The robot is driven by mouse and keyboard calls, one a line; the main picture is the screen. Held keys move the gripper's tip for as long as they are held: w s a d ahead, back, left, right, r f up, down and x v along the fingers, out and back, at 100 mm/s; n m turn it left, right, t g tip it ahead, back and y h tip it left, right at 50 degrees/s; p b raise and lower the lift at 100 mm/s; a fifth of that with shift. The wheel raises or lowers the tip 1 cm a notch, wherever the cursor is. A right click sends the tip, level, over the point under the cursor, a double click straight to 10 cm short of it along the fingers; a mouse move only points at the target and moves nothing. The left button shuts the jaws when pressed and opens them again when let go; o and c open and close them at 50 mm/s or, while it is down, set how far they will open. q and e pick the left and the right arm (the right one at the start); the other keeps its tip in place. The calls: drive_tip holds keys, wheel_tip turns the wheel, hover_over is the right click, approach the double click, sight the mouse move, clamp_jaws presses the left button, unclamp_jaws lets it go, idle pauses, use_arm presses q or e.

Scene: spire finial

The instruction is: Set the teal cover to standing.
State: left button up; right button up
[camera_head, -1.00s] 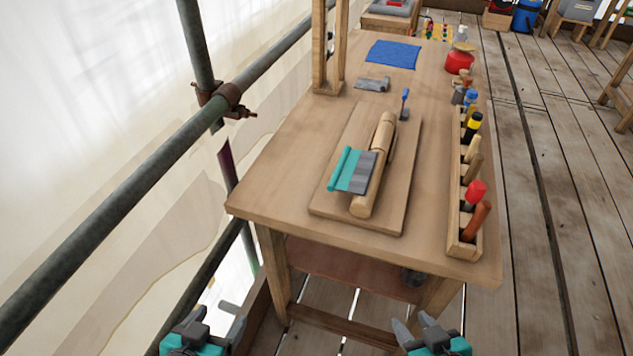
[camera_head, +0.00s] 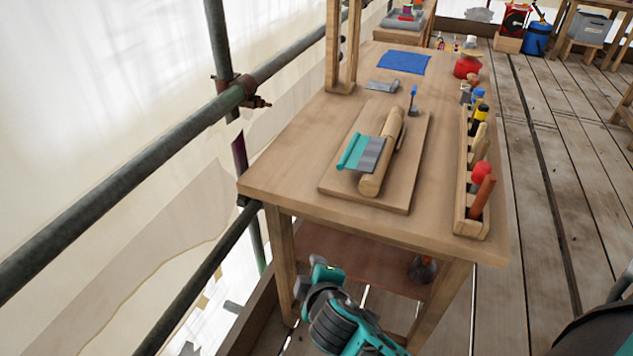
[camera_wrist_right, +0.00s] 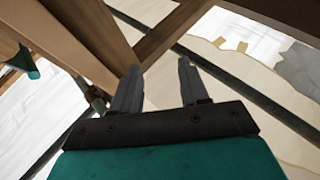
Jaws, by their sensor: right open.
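The teal cover (camera_head: 352,152) lies folded out to the left, low and nearly flat, beside a pale wooden cylinder (camera_head: 385,150). A grey ribbed band (camera_head: 371,155) lies between the teal part and the cylinder. They rest on a wooden board (camera_head: 398,192) on the workbench. My right gripper (camera_wrist_right: 157,88) is open and empty in the right wrist view, with a wooden leg and brace behind its fingers. In the head view a teal and black arm part of mine is low in front of the bench, well away from the cover; no fingertips show clearly there. My left gripper is not identifiable.
A wooden rack (camera_head: 474,205) of tools lines the bench's right edge. A wooden post stand (camera_head: 342,50) and blue cloth (camera_head: 404,61) are farther back. Scaffold tubes (camera_head: 150,155) run along the left.

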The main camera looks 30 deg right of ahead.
drive_tip(key=w+d+r+n+t+h+b, duration=0.1)
drive_tip(key=w+d+r+n+h+b, duration=0.15)
drive_tip(key=w+r+h, duration=0.2)
drive_tip(key=m+h+b, duration=0.1)
drive_tip(key=h+b, duration=0.2)
drive_tip(key=h, duration=0.3)
approach(340, 168)
drive_tip(key=x, duration=1)
drive_tip(key=shift+w+d, duration=0.35)
use_arm(q)
drive_tip(key=shift+h, duration=0.4)
drive_tip(key=f, duration=0.1)
drive_tip(key=w+d+f, duration=0.1)
drive_tip(key=f, duration=0.1)
drive_tip(key=shift+w+d+f, duration=0.25)
drive_tip(key=shift+w+f, duration=0.1)
drive_tip(key=shift+w, duration=0.05)
use_arm(e)
drive_tip(key=c, duration=0.4)
use_arm(q)
drive_tip(key=shift+s+f, duration=0.25)
drive_tip(key=shift+f, duration=0.1)
use_arm(e)
clamp_jaws()
